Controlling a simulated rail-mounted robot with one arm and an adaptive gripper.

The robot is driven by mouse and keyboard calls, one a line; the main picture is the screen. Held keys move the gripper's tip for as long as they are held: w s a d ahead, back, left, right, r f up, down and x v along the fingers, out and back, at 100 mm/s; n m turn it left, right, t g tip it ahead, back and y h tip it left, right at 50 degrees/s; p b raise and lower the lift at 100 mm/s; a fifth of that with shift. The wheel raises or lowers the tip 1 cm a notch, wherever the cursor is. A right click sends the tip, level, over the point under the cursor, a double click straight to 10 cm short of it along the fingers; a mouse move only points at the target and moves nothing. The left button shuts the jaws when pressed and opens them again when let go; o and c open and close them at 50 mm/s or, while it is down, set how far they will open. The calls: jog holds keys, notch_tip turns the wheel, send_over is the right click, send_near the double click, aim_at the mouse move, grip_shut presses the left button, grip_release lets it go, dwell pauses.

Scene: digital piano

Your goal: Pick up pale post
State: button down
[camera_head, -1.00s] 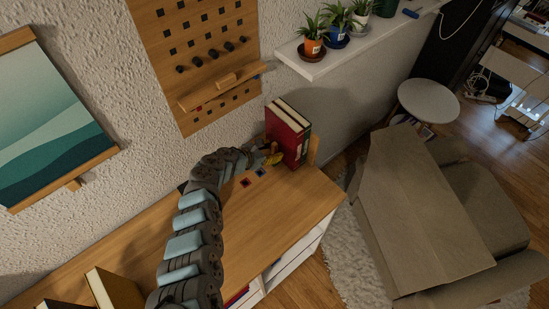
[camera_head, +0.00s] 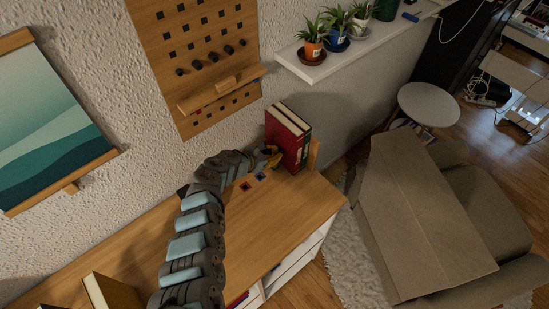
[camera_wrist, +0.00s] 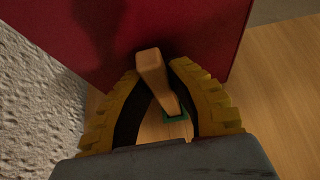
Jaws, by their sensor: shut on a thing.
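The pale post (camera_wrist: 153,75) is a light wooden peg with squared sides, seen in the wrist view. It stands between the two yellow ribbed fingers of my gripper (camera_wrist: 156,85), which are shut on it. Its lower end is close to a small green square (camera_wrist: 175,117) on the wooden surface; I cannot tell whether it touches. In the head view my gripper (camera_head: 272,157) is small, beside the red books on the cabinet top, and the post cannot be made out there.
Upright red books (camera_head: 287,140) stand right by my gripper and fill the back of the wrist view. Small coloured squares (camera_head: 246,186) lie on the cabinet top (camera_head: 275,220). A wooden pegboard (camera_head: 195,50) hangs on the wall behind. The cabinet top's front right is clear.

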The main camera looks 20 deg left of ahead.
aim_at(274, 148)
notch_tip(274, 148, up, 4)
jog(key=p, duration=0.2)
jog(key=shift+s+f+p, duration=0.1)
jog(key=shift+s+p, duration=0.05)
jog(key=shift+p, duration=0.15)
jog(key=shift+s+d+r+p, duration=0.15)
jog(key=shift+s+r+p, duration=0.6)
jog(key=shift+r+p, duration=0.15)
jog(key=s+d+r+p, duration=0.3)
jog(key=s+r+p, duration=0.4)
jog(key=s+p, duration=0.3)
jog(key=shift+s+r, duration=0.2)
jog(key=shift+s, duration=0.65)
